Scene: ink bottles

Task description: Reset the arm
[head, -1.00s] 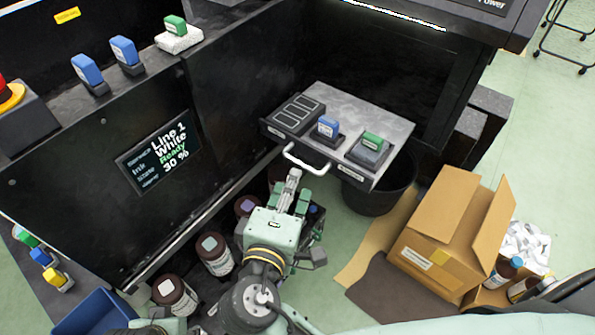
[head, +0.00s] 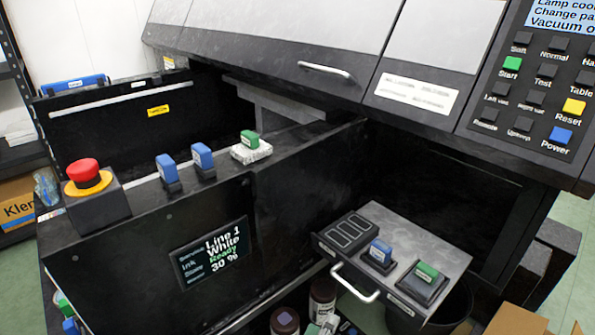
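My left gripper is not in view. The open drawer (head: 440,252) holds a blue-capped piece (head: 380,254) and a green-capped piece (head: 428,272), with an empty slotted block at its left.
A black machine panel reads "Line 1 White Ready 30 %" on its screen (head: 215,254). A red stop button (head: 86,175) stands at left. Dark bottles (head: 322,296) stand below the drawer. A button panel (head: 535,90) is at upper right, and a cardboard box (head: 517,320) at lower right.

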